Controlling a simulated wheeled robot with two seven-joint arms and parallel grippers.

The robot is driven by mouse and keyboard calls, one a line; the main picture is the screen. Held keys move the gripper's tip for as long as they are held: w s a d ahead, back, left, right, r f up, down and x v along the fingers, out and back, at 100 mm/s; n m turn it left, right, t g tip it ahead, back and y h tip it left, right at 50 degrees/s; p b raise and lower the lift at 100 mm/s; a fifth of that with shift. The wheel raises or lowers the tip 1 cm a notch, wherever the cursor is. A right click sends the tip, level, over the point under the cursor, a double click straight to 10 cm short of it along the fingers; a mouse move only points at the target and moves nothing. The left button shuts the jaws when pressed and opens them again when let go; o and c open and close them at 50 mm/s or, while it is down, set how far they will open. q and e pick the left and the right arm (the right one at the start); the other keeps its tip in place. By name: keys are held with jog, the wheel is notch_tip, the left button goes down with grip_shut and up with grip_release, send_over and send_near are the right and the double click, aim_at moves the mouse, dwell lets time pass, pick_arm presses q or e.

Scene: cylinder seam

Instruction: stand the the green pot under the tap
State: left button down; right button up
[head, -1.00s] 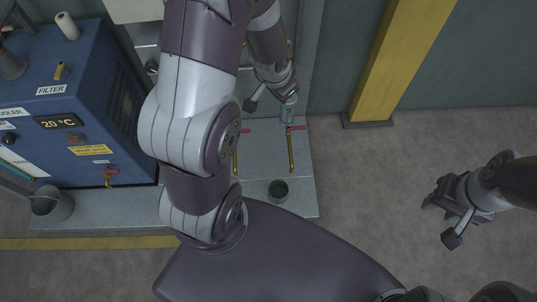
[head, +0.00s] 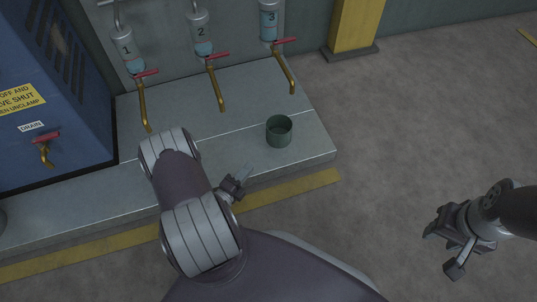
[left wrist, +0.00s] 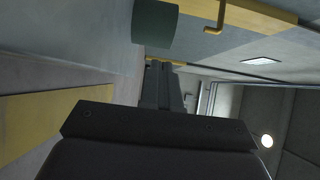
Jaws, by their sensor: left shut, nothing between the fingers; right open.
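The green pot (head: 279,131) stands upright on the grey ledge, open at the top and apparently empty. It is in front of tap 3's brass spout (head: 285,75), apart from it in the head view. Spouts 1 (head: 143,105) and 2 (head: 216,88) are further left. My left gripper (head: 246,171) is shut and empty, at the ledge's front edge, below and left of the pot. In the left wrist view its fingers (left wrist: 160,85) point towards the pot (left wrist: 155,24), with a gap between. My right gripper (head: 447,252) is open and empty over the floor at right.
The grey ledge (head: 190,133) carries the taps' wall panel behind it. A blue machine (head: 45,95) with its own drain tap (head: 45,143) stands at left. A yellow post (head: 354,25) is at the back. The floor at right is clear.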

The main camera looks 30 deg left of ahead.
aim_at(273, 138)
pick_arm(q)
jog(key=w+b, duration=0.2)
jog(key=w, duration=0.1)
jog(key=w+b, duration=0.2)
jog(key=w, duration=0.2)
jog(key=w+d+b, duration=0.1)
jog(key=w, duration=0.3)
jog(key=shift+w+f+b, duration=0.15)
jog(key=shift+w+b, duration=0.1)
jog(key=shift+b, duration=0.15)
jog(key=shift+w, duration=0.55)
jog(key=shift+r, duration=0.25)
pick_arm(e)
notch_tip(273, 138, down, 6)
jog(key=shift+f, duration=0.2)
pick_arm(q)
jog(key=shift+w, duration=0.15)
pick_arm(e)
jog(key=shift+w, duration=0.1)
